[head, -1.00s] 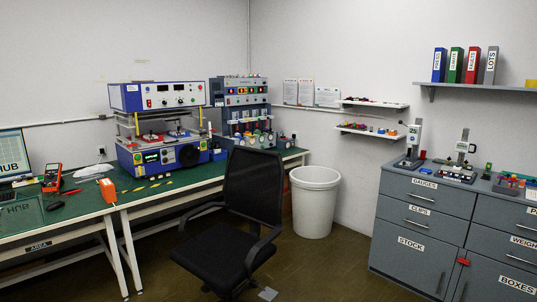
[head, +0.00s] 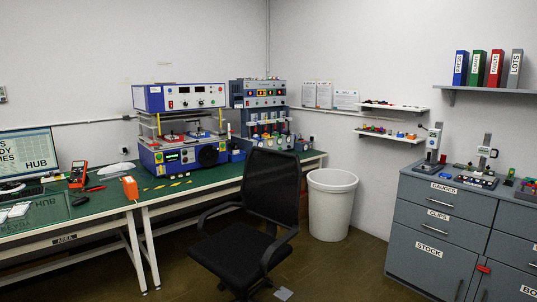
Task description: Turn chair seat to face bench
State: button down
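A black office chair with a mesh backrest (head: 272,190) stands on the floor in front of the green-topped bench (head: 108,207). Its backrest is on the far right side, close to the bench's right part. Its black seat (head: 238,256) points toward the lower left of the view, with an armrest on each side. The bench runs along the left wall with test machines on it. My gripper is not in view.
A white bin (head: 330,210) stands right of the chair. Grey drawer cabinets (head: 445,215) line the right side. Brown floor (head: 345,265) is open between chair and cabinets. The bench's white legs (head: 148,245) stand left of the chair.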

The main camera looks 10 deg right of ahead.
aim_at(240, 254)
jog(key=i, duration=0.9)
jog(key=u, duration=1.15)
jog(key=k, duration=0.15)
jog(key=z, duration=3.2)
